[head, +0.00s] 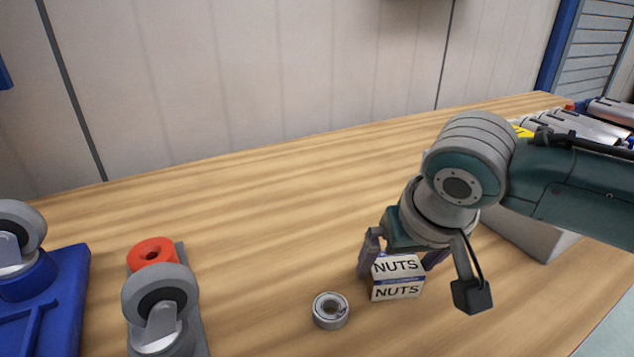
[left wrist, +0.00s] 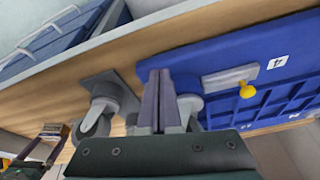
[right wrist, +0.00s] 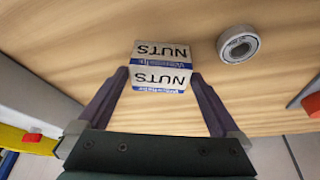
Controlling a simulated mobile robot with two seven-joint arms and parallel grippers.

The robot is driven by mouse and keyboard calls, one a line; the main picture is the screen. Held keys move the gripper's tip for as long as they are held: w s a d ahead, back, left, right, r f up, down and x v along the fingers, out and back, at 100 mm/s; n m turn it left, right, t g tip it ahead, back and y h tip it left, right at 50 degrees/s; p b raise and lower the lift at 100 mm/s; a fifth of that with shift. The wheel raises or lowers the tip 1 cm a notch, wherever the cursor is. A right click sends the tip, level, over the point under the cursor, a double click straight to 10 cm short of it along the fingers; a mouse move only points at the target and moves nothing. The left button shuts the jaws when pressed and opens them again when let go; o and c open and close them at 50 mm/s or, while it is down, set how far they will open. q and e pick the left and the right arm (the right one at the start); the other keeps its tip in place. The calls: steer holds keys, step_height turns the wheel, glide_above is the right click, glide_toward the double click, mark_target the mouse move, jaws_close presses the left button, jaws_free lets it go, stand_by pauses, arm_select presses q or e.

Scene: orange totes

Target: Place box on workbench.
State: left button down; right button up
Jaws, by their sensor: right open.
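The box (head: 396,278) is small and white with a blue band and the word NUTS. It stands on the wooden workbench (head: 250,215). My right gripper (head: 402,268) is open, with its fingers on either side of the box. In the right wrist view the box (right wrist: 160,68) sits between and just beyond the open fingers (right wrist: 160,85), with gaps at both sides. My left gripper (left wrist: 160,95) shows only in the left wrist view; its fingers are close together with nothing visible between them.
A grey ring-shaped part (head: 330,310) lies on the bench left of the box. A caster wheel (head: 160,300), an orange-red ring (head: 152,252) and a blue panel (head: 60,300) are at the left. Metal cylinders (head: 575,125) lie at the far right. The bench's middle is clear.

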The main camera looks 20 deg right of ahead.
steer(key=p+v, duration=0.2)
steer(key=v, duration=0.7)
steer(key=s+a+n, duration=0.2)
steer(key=s, duration=0.6)
steer(key=s+a+f+n+y, duration=0.1)
steer(key=s+a+n, duration=0.1)
steer(key=s, duration=0.6)
steer(key=shift+s+a+n+g+y, duration=0.3)
steer(key=shift+s+a+n, duration=0.1)
steer(key=shift+n, duration=0.4)
steer(key=shift+f, duration=0.1)
